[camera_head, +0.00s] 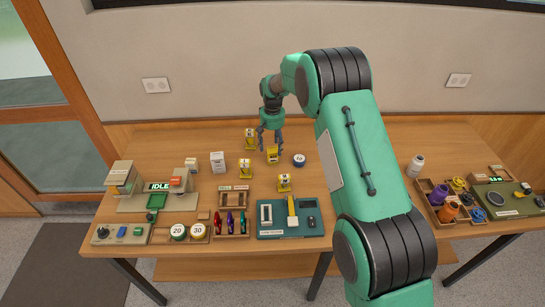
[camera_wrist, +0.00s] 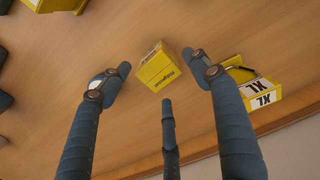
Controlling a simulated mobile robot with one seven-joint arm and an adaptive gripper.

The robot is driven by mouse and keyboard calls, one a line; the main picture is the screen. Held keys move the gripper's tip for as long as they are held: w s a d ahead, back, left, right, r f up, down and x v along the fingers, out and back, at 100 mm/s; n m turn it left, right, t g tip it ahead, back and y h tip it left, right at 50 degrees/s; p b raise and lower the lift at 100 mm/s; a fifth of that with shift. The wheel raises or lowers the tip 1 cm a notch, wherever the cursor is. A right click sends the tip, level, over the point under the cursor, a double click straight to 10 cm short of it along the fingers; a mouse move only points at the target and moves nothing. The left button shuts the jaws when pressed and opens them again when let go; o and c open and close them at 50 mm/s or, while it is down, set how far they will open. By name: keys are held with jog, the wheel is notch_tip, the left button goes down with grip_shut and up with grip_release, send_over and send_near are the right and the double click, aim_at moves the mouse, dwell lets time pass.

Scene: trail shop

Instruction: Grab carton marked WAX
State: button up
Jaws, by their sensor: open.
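I cannot read the word WAX on any carton in either view. My gripper (camera_head: 270,143) is open and empty, pointing down over the back middle of the table. A small yellow carton (camera_head: 272,157) stands just below its fingertips. In the wrist view this yellow carton (camera_wrist: 157,69) lies between the spread fingers (camera_wrist: 160,85), apart from them, with dark lettering upside down and hard to read.
A yellow holder marked XL (camera_wrist: 254,92) is close to the right finger. Other yellow holders (camera_head: 245,169) (camera_head: 284,183) stand nearby. A round dark-blue tin (camera_head: 299,160) is right of the yellow carton.

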aim_at(272, 149)
jog(key=shift+f+b, duration=0.55)
jog(key=shift+f, duration=2.1)
grip_shut()
